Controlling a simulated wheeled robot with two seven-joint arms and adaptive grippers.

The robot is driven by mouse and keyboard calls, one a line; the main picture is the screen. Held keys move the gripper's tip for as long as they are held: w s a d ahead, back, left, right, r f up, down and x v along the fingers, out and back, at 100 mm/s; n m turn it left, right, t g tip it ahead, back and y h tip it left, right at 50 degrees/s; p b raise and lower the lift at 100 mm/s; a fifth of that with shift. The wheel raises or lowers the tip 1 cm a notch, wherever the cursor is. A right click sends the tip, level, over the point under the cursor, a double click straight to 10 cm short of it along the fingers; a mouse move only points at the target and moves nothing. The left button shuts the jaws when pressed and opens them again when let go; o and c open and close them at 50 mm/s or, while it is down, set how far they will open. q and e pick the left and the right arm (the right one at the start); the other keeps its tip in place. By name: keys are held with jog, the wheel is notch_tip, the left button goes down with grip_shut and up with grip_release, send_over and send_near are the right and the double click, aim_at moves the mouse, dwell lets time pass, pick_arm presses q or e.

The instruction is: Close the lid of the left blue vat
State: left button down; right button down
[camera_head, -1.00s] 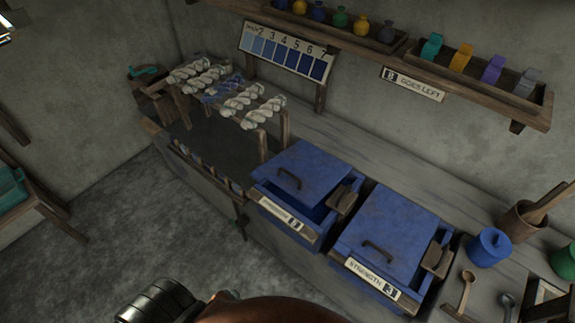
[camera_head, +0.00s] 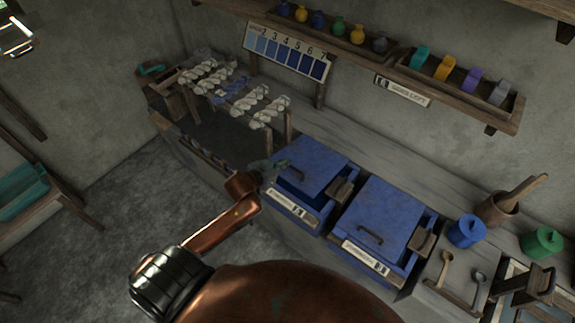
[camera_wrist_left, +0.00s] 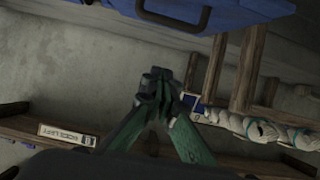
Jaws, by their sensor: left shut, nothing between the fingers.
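The left blue vat (camera_head: 293,208) stands on the bench with a label on its front. Its blue lid (camera_head: 316,164) sits askew, with a dark gap at the front. The lid's handle (camera_head: 287,172) faces me. My left gripper (camera_head: 268,168) is at the left edge of this lid, close to the handle; contact cannot be told. In the left wrist view, the shut green fingers (camera_wrist_left: 155,85) are empty, and a blue surface with a dark handle (camera_wrist_left: 173,14) lies apart from them at the top. My right gripper is not in view.
A second blue vat (camera_head: 362,257) with its lid down stands to the right. A rack with twisted white and blue skeins (camera_head: 240,90) is behind and left. A blue jar (camera_head: 466,231), a green jar (camera_head: 543,241) and spoons are at the right. Shelves run above.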

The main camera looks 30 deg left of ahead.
aim_at(293, 168)
pick_arm(q)
jog(key=x, duration=0.9)
jog(key=shift+w+d+f+b, duration=0.1)
jog(key=shift+w+f+b, duration=0.1)
jog(key=shift+w+b, duration=0.1)
jog(key=s+f, duration=0.2)
jog(key=s, duration=0.1)
jog(key=shift+s+f, duration=0.2)
jog(key=shift+f, duration=0.1)
